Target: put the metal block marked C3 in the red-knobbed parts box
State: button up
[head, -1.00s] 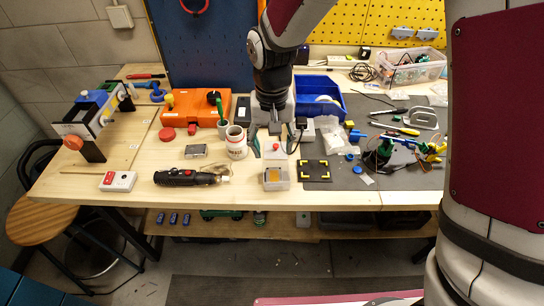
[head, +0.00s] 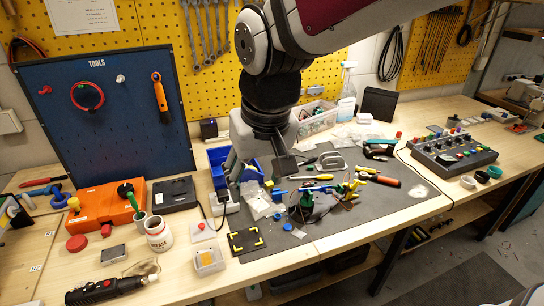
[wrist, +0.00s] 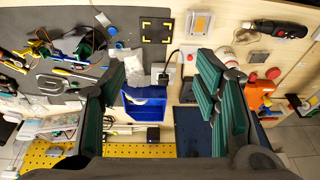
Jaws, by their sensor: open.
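A small grey metal block (head: 113,253) lies on the wood left of the grease mug; it also shows in the wrist view (wrist: 260,57). No C3 mark can be read. A small pale box with a red knob (head: 201,226) stands between the mug and the grey mat. An open-topped, clear-walled box (head: 208,261) with a tan inside sits nearer the front edge, also in the wrist view (wrist: 199,23). My gripper (head: 256,166) hangs near the blue bin, behind both boxes. Its green fingers (wrist: 155,85) are spread apart, with nothing held between them.
The blue bin (head: 220,157) is close to my gripper. The grease mug (head: 158,236), an orange case (head: 105,207) and a black-handled tool (head: 112,285) stand left. Wires, a circuit and tools crowd the grey mat (head: 370,215). A control panel (head: 453,150) is at right.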

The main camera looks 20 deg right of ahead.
jog(key=s+d+r+t, duration=0.1)
jog(key=s+d+r, duration=0.1)
jog(key=s, duration=0.3)
jog(key=s+d+r+t, duration=0.1)
jog(key=s+d, duration=0.3)
jog(key=s, duration=0.1)
jog(key=shift+s+r, duration=0.3)
jog(key=shift+r, duration=0.1)
